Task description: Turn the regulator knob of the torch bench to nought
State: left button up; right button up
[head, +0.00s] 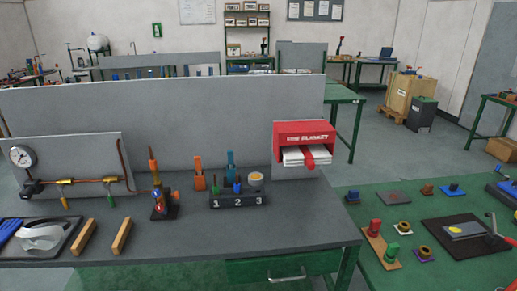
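The torch bench (300,220) with a dark grey top stands in front of me. At its left end a grey panel (85,155) carries a round white gauge (22,156) and a pipe with brass fittings. Below the gauge is the brass and dark regulator (32,187); a dark part at its left end looks like its knob (8,189). The knob's setting and the gauge reading are too small to tell. A torch (155,180) stands upright in a dark holder right of the panel. Neither of my grippers shows in the head view.
Blue gloves, clear goggles (42,236) and two wooden bars (122,236) lie in front of the panel. A numbered block (240,199) and a red fire blanket box (304,133) are farther right. A green table (400,200) with small parts stands at right.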

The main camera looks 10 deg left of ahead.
aim_at(25, 195)
jog(key=u, duration=1.9)
jog(key=i+j+z, duration=0.1)
jog(key=i, duration=0.75)
